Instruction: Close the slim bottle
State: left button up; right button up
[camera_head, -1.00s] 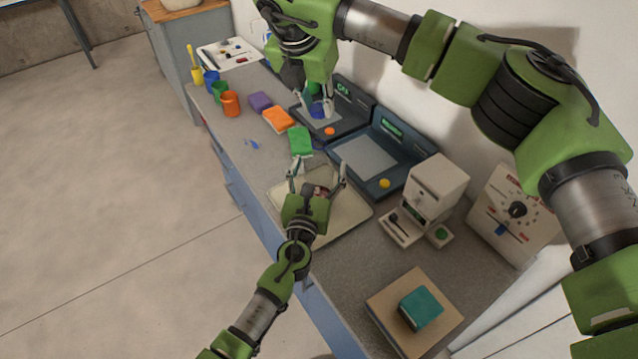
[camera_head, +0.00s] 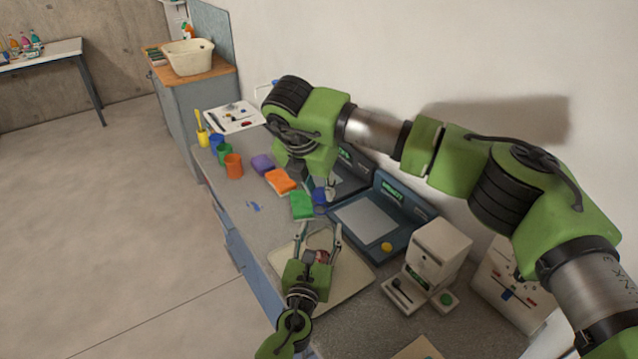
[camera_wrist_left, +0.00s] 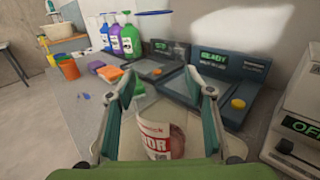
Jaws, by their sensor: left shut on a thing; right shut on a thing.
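My left gripper (camera_head: 320,237) is shut on a container (camera_head: 322,257) over the cream tray (camera_head: 352,283). In the left wrist view this container (camera_wrist_left: 160,135) has a white and red label, partly hidden by the fingers; I cannot make out its mouth. My right gripper (camera_head: 322,190) points down beside the green sponge (camera_head: 302,205), just beyond the left gripper. It is shut on a small blue thing (camera_head: 320,198) that looks like a cap; its arm partly hides it. The blue thing and the container are apart.
Two dark devices with screens, the nearer one (camera_head: 372,222) reading ready, stand along the wall. A white machine (camera_head: 437,255) is at right. Orange (camera_head: 281,181) and purple (camera_head: 263,164) sponges and several coloured cups line the counter. Several bottles (camera_wrist_left: 120,38) stand behind the sponges.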

dwell(0.4)
jog(key=shift+f, duration=0.85)
jog(key=shift+f, duration=0.55)
jog(key=m, duration=0.2)
jog(key=m+g+h, duration=0.1)
jog(key=m, duration=0.1)
jog(key=shift+w+a+m, duration=0.15)
jog(key=shift+a+m, duration=0.05)
jog(key=shift+m, duration=0.1)
jog(key=shift+o, duration=0.2)
jog(key=shift+w+a+m+g+h, duration=0.1)
jog(key=shift+m+g+h, duration=0.15)
jog(key=shift+m, duration=0.35)
jog(key=shift+w+a+m+g+h, duration=0.15)
jog(key=shift+m+h, duration=0.1)
jog(key=shift+m, duration=0.35)
jog(key=shift+s+d+m+g, duration=0.1)
jog(key=shift+m+g, duration=0.4)
jog(key=shift+m, duration=0.9)
jog(key=shift+c, duration=0.2)
jog(key=o, duration=0.7)
